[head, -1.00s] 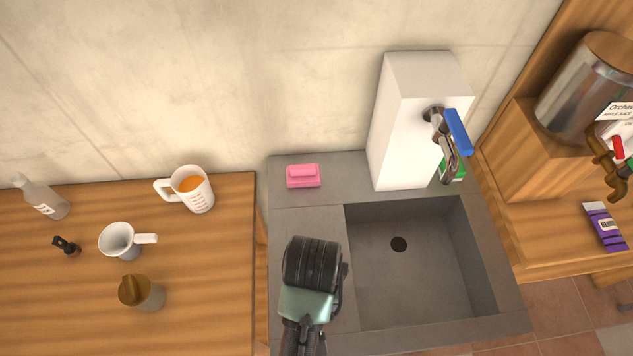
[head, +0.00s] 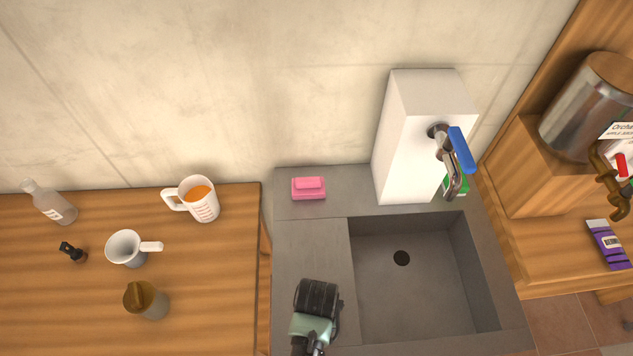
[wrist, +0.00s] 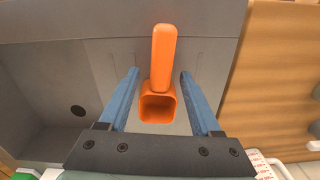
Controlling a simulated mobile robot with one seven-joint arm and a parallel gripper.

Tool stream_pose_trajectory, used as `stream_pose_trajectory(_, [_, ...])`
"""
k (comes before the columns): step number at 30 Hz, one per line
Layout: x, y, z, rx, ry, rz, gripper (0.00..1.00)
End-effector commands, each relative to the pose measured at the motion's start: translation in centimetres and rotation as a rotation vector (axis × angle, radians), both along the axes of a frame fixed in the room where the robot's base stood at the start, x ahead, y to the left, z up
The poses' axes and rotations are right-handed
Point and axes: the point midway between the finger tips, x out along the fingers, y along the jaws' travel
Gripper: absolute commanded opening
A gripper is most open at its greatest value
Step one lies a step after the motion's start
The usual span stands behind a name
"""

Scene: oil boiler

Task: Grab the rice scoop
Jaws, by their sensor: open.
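The orange rice scoop (wrist: 163,60) lies on the grey sink's counter strip in the wrist view. Its handle points up in the picture, and its hollow square cup faces the camera near the bottom. My gripper (wrist: 160,74) is open, with one blue finger on each side of the scoop and gaps between both fingers and it. I cannot tell how far above the counter the fingertips are. In the head view my gripper (head: 316,303) is over the strip left of the basin, and the scoop does not show there.
The sink basin (head: 410,285) is beside my gripper. A pink sponge (head: 308,188) and a white tap block (head: 405,150) stand behind. The wooden counter (head: 225,280) at left holds a measuring cup (head: 203,207), a white mug (head: 126,249), a jar (head: 150,301) and a bottle (head: 50,203).

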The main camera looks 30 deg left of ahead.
Motion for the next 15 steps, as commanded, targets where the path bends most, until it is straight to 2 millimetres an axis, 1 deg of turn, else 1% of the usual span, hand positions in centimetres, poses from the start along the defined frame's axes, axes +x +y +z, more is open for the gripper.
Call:
stream_pose_trajectory(8, [0.03,0.01,-0.25,0.000,-0.001,0.000,0.65])
stream_pose_trajectory(9, [0.03,0.01,-0.25,0.000,-0.001,0.000,0.58])
stream_pose_trajectory(11, [0.03,0.01,-0.24,0.000,-0.001,0.000,0.47])
stream_pose_trajectory(15, [0.02,0.01,-0.23,0.000,-0.001,0.000,0.22])
